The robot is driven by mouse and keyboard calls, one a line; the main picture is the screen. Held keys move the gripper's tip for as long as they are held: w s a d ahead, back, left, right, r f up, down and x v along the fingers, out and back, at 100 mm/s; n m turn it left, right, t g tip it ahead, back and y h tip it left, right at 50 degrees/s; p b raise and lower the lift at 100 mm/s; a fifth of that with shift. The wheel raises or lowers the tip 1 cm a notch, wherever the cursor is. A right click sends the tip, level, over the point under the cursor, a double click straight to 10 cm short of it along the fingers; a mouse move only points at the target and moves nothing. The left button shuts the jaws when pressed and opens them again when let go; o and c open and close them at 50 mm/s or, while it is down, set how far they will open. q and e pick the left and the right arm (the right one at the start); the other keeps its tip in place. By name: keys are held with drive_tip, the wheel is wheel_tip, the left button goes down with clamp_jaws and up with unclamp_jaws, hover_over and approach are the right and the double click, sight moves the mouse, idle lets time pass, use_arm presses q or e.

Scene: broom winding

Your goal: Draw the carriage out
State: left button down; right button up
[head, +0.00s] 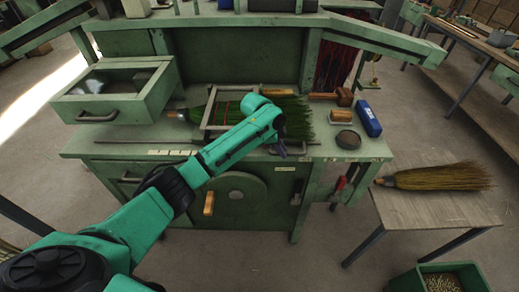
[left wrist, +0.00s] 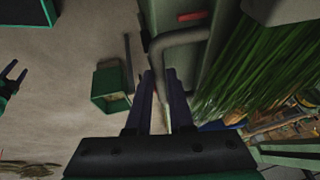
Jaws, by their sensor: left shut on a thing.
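The carriage (head: 209,108) is a pale metal frame on the green bench top, with green broom bristles (head: 297,118) lying through it and spreading to its right. My left gripper (head: 281,150) is at the bench's front edge, its forearm crossing in front of the carriage and hiding part of it. In the left wrist view, a grey bar handle (left wrist: 183,37) bends down between the dark fingers of my left gripper (left wrist: 160,80), which is shut on it. My right gripper (left wrist: 17,76) shows small at the left edge of that view, its fingers apart and empty.
An open green drawer (head: 113,107) juts out at the left. A blue box (head: 367,118), a round dark tin (head: 348,139) and a brush lie at the right. A finished broom (head: 435,177) lies on a side table; a green bin (head: 440,279) stands below.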

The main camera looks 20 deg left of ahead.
sight(295, 153)
use_arm(q)
drive_tip(key=d, duration=0.1)
drive_tip(key=w+d, duration=0.1)
drive_tip(key=d, duration=0.2)
drive_tip(key=shift+w+d+b, duration=0.2)
drive_tip(key=shift+w+b, duration=0.05)
drive_tip(key=shift+b, duration=0.15)
drive_tip(key=shift+d, duration=0.1)
drive_tip(key=c, duration=0.8)
unclamp_jaws()
drive_tip(key=shift+w+d, duration=0.1)
drive_tip(key=shift+r, duration=0.15)
drive_tip(key=b+v, duration=0.2)
drive_tip(key=v, duration=1.2)
